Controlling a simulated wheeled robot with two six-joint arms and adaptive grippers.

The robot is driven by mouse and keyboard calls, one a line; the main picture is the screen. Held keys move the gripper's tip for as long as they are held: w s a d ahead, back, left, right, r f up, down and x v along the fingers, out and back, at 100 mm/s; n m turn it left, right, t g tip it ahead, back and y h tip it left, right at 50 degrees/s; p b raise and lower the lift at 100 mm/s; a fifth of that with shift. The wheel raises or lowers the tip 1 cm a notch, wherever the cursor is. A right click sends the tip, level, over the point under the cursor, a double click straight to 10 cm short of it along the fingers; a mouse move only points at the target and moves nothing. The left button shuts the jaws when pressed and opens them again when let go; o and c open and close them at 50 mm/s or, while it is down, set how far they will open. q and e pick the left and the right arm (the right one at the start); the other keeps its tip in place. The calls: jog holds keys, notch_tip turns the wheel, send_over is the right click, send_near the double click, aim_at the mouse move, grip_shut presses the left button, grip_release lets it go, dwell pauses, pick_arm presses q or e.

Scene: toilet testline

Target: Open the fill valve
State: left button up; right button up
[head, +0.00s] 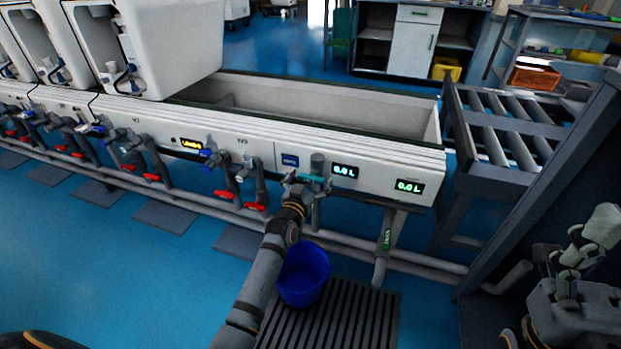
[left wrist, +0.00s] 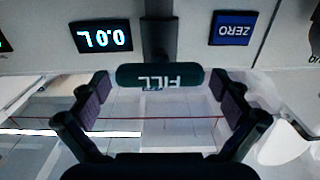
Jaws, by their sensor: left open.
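The fill valve shows in the left wrist view as a dark teal handle (left wrist: 160,75) marked FILL, upside down there, on a dark stem. In the head view, the teal handle (head: 315,181) sits on the front of the white test bench, beside a grey valve body. My left gripper (head: 298,184) is at the handle. In the left wrist view my left gripper (left wrist: 160,88) is open, with one finger on each side of the handle and gaps visible between.
Two displays, the left one (head: 344,171) and the right one (head: 408,187), read 0.0 L. A blue ZERO label (head: 290,161) is left of the valve. A blue bucket (head: 304,274) stands on a floor grate (head: 345,320). Pipes (head: 425,262) run below the bench.

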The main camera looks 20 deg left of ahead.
pick_arm(q)
jog(key=c, duration=1.1)
jog(key=shift+r+n+p, duration=0.15)
jog(key=shift+n+p, duration=0.55)
jog(key=shift+n, duration=0.1)
jog(key=shift+a+n+p, duration=0.1)
jog(key=shift+n+p, duration=0.25)
jog(key=shift+n, duration=0.35)
jog(key=shift+a+n, duration=0.1)
jog(key=shift+n, duration=1.1)
jog(key=shift+f+n+p, duration=0.2)
jog(key=shift+n+p, duration=0.25)
jog(key=shift+n, duration=1.05)
